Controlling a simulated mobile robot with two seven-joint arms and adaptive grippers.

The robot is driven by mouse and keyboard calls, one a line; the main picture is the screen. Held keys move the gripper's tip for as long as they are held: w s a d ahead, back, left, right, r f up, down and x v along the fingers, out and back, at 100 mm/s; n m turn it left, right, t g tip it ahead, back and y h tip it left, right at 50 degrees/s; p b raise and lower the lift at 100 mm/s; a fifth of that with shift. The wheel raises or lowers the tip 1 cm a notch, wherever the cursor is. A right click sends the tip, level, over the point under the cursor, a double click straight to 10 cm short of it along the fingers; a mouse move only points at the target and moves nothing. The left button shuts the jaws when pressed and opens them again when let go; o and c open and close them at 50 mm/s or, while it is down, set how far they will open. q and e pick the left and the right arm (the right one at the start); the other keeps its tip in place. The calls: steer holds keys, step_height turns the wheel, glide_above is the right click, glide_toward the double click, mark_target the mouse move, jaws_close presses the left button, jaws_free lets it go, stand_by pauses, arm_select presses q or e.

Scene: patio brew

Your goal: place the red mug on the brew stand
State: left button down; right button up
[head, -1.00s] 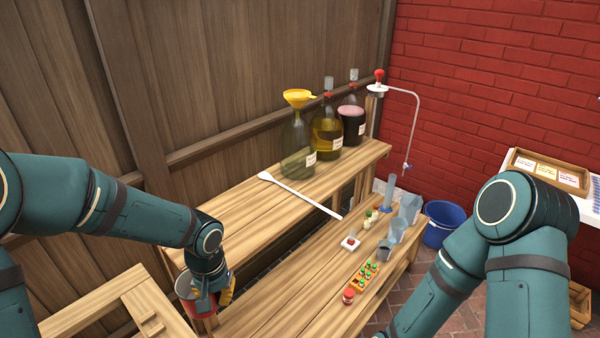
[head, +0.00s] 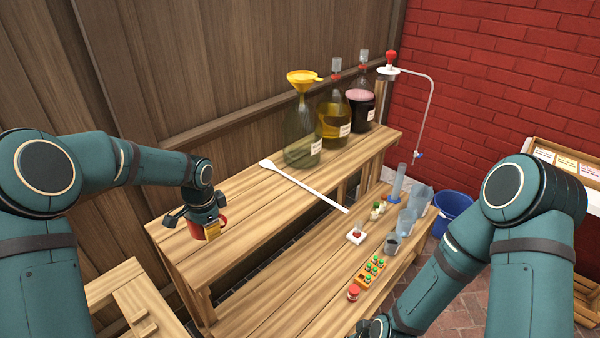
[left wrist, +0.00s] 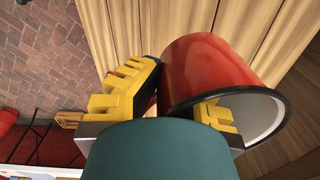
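The red mug (head: 195,231) is at my left gripper (head: 207,227), over the near left end of the raised wooden bench (head: 250,208), which I take for the brew stand. In the left wrist view the mug (left wrist: 215,68) shows a black rim and pale inside. The yellow fingers of the left gripper (left wrist: 172,100) sit on either side of its wall, and they look shut on it. I cannot tell if the mug's base touches the bench. My right gripper (head: 375,328) is barely visible at the bottom edge; its fingers are not clear.
Several large bottles (head: 333,122), one with a yellow funnel (head: 302,78), stand at the bench's far end. A long white spoon (head: 300,184) lies along it. The lower bench holds beakers (head: 406,219), an orange tray (head: 370,271) and a red-lidded jar (head: 353,294).

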mark_target(208, 251)
arm_select(q)
steer(key=w+a+m, duration=0.1)
steer(key=w+a+f+m, duration=0.1)
steer(key=w+a+m, duration=0.1)
steer(key=w+a+f+m+b, duration=0.1)
steer(key=w+a+m, duration=0.1)
steer(key=shift+w+a, duration=0.1)
steer(key=shift+f, duration=0.2)
step_height(208, 251, down, 10)
steer(key=shift+r+b, duration=0.15)
steer(key=shift+b, duration=0.7)
steer(key=c, duration=1.1)
jaws_free()
steer(key=shift+c, duration=0.2)
